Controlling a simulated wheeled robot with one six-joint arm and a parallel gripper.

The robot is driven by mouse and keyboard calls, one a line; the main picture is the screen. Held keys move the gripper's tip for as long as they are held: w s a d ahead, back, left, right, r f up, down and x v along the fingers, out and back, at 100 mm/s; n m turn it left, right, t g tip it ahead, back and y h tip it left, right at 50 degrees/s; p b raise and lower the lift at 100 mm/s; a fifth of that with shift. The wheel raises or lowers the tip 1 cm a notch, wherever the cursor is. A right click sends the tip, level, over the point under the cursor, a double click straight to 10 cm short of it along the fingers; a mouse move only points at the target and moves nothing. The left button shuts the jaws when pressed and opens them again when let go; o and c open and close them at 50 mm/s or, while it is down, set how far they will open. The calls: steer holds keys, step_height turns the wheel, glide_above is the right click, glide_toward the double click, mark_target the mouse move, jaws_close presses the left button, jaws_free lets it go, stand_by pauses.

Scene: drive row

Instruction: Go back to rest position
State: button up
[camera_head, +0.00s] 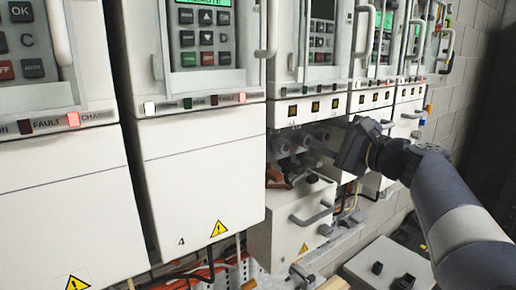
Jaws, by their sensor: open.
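My gripper (350,148) is at the end of my grey and dark blue arm, which reaches in from the lower right. The gripper is in front of the opened lower part of the third drive cabinet (308,112), close to several grey round connectors (300,142). I see nothing held in it. The fingers are small and dark, and their tips are partly hidden by the gripper's own body. I cannot tell whether it touches the cabinet.
Drive cabinets with keypads and protruding handles (362,30) stand in a row. A low white panel with a grey handle (311,213) is below the connectors. A white box with black knobs (385,262) sits at lower right. Cables and orange parts run along the bottom.

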steer(key=n+b, duration=0.3)
steer(key=n, duration=0.7)
steer(key=shift+s, duration=0.15)
steer(key=n, duration=0.5)
steer(key=shift+n, duration=0.3)
steer(key=shift+n+p, duration=0.65)
steer(key=shift+n, duration=1.55)
